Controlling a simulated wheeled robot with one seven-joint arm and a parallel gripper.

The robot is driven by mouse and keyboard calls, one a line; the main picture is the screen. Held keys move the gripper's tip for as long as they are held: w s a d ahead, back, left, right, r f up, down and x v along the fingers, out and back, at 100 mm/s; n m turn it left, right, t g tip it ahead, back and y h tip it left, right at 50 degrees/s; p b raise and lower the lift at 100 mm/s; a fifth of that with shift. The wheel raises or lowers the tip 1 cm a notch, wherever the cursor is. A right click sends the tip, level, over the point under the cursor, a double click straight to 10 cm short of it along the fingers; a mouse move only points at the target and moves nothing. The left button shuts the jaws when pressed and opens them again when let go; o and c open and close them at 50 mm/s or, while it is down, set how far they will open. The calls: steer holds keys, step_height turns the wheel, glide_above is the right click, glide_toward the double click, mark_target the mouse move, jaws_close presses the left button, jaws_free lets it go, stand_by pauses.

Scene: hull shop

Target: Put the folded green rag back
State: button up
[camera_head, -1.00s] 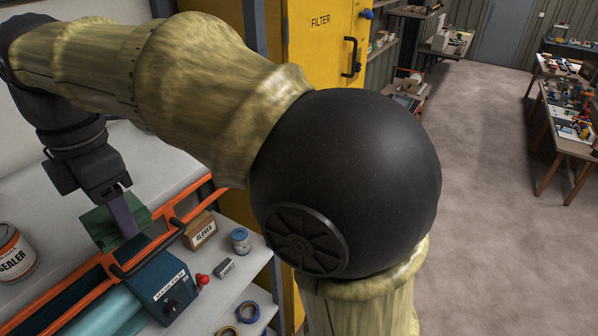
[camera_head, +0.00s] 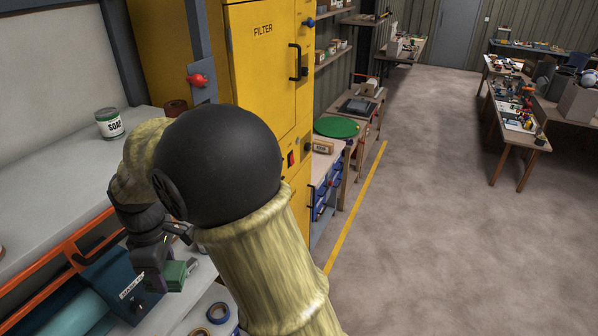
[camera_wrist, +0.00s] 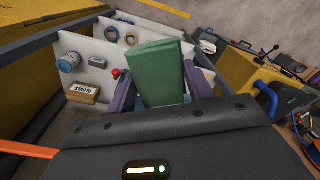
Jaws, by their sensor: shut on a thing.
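The folded green rag (camera_head: 173,275) is in my gripper (camera_head: 165,268), at the lower left of the head view. In the wrist view the rag (camera_wrist: 157,72) stands out between the two purple fingers of my gripper (camera_wrist: 162,92), which are shut on it. In the head view the rag appears in front of the blue control box (camera_head: 128,288); whether it touches anything below cannot be told. My arm hides part of the bench behind it.
The orange rail (camera_head: 60,250) runs along the bench beside the blue-green roll (camera_head: 75,317). Tape rolls (camera_head: 218,313) lie near the bench edge. The gloves box (camera_wrist: 82,93) and a blue tin (camera_wrist: 68,62) stand on the bench. The yellow filter cabinet (camera_head: 262,70) rises behind.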

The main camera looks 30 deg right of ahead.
steer(key=w+d+f+m+b, duration=0.1)
steer(key=d+f+m+b, duration=0.3)
steer(key=f, duration=1)
steer(key=w+d+f+m+b, duration=0.1)
steer(key=d+f+m+b, duration=0.3)
steer(key=f, duration=1)
steer(key=w+d+f+m+b, duration=0.1)
steer(key=d+f+m+b, duration=0.3)
steer(key=f+b, duration=0.5)
step_height(320, 180, down, 5)
steer(key=shift+d+f, duration=0.1)
steer(key=shift+d, duration=0.55)
steer(key=shift+d, duration=0.1)
